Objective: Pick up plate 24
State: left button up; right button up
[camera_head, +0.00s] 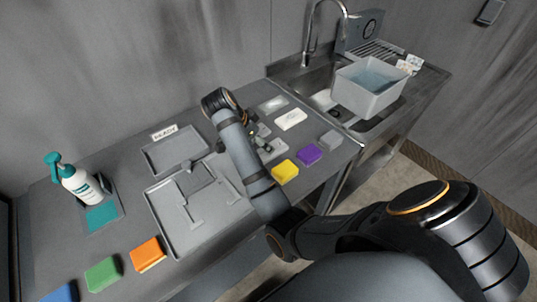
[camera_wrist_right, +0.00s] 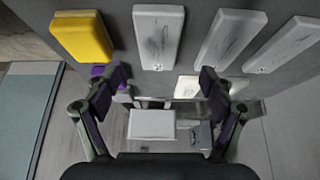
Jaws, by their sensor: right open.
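Several pale grey plates show in the right wrist view: a left one (camera_wrist_right: 158,37), a middle one (camera_wrist_right: 231,40) and a right one (camera_wrist_right: 288,43). Each has a small mark at its lower end, too small to read, so I cannot tell which is plate 24. My right gripper (camera_wrist_right: 161,80) is open, its two fingers apart below the left and middle plates, with nothing clearly held. In the head view my right gripper (camera_head: 259,141) is over the small grey pieces at the middle of the bench, partly hidden by my arm. My left gripper is not in view.
Yellow (camera_head: 285,171), purple (camera_head: 309,154) and grey (camera_head: 330,140) blocks line the bench's front edge, with a white block (camera_head: 291,119) behind. A water tub (camera_head: 371,101) stands at the sink.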

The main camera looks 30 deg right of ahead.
jog(key=shift+d+f, duration=0.25)
jog(key=shift+f, duration=0.35)
jog(key=shift+s+d+f+p, duration=0.1)
jog(key=shift+d+f+p, duration=0.15)
jog(key=shift+f+p, duration=0.1)
jog(key=x, duration=0.4)
jog(key=shift+a+f+p, duration=0.1)
jog(key=shift+f+p, duration=0.15)
jog(key=shift+p, duration=0.15)
jog(key=c, duration=1.6)
